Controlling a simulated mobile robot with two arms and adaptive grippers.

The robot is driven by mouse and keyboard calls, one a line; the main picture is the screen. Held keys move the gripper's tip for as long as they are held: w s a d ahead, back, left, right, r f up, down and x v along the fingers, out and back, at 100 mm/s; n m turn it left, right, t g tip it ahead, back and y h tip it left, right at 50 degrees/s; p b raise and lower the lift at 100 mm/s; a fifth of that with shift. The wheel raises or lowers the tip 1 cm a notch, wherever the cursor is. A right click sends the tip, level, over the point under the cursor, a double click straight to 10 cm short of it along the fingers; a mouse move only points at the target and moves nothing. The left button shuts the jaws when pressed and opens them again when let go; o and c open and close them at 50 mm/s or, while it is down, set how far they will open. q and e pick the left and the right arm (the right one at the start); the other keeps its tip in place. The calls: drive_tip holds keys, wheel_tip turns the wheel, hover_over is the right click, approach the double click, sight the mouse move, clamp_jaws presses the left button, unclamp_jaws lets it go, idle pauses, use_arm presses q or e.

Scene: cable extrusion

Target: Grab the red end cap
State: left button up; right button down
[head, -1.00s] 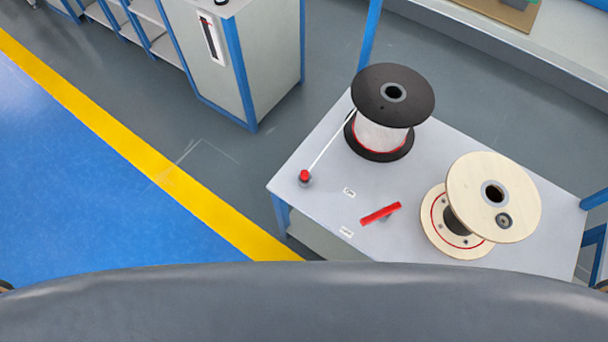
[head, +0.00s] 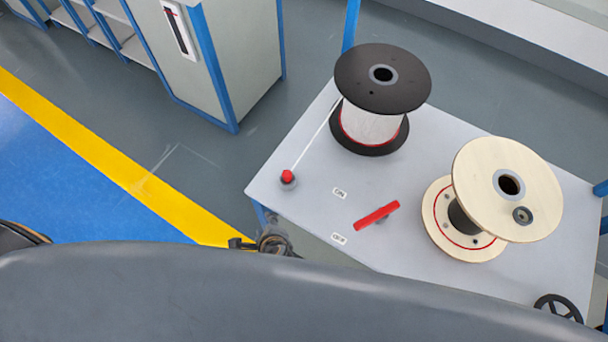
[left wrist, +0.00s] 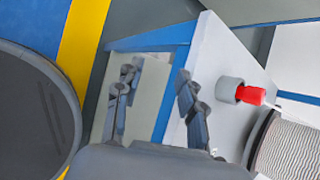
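The red end cap (head: 287,175) sits on a small grey holder at the left corner of the table, at the end of a white cable. It also shows in the left wrist view (left wrist: 250,95), right of the fingers, with its grey holder beside it. My left gripper (head: 262,243) is in front of the table's near left edge, below the cap in the head view and apart from it. In the left wrist view its two fingers (left wrist: 155,88) are spread with nothing between them. My right gripper is not in view.
A black-flanged spool (head: 381,80) of white cable stands on the grey table (head: 300,215). A wooden spool (head: 475,160) stands to the right. A red lever (head: 377,215) lies between two small labels. A black spoked wheel (head: 558,308) shows at the right.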

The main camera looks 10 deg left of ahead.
sight(289, 176)
use_arm(q)
drive_tip(key=w+d+r+m+t, duration=0.1)
drive_tip(key=d+r+m, duration=0.1)
drive_tip(key=r+m, duration=0.1)
drive_tip(key=w+d+r+m+t+b, duration=0.1)
drive_tip(key=w+d+r+m+t, duration=0.1)
drive_tip(key=r+m, duration=0.1)
drive_tip(key=w+d+r+m+t+y, duration=0.1)
drive_tip(key=w+d+r+m+t, duration=0.1)
drive_tip(key=d+m, duration=0.1)
drive_tip(key=shift+w+r+m+b, duration=0.15)
drive_tip(key=shift+r+m+b, duration=0.2)
drive_tip(key=shift+m, duration=0.45)
drive_tip(key=shift+w+r+t, duration=0.15)
drive_tip(key=shift+w+t, duration=0.15)
drive_tip(key=x, duration=0.8)
drive_tip(key=shift+x, duration=2.65)
drive_tip(key=shift+s+a, duration=0.1)
drive_tip(key=shift+a, duration=0.1)
drive_tip(key=shift+c, duration=0.2)
clamp_jaws()
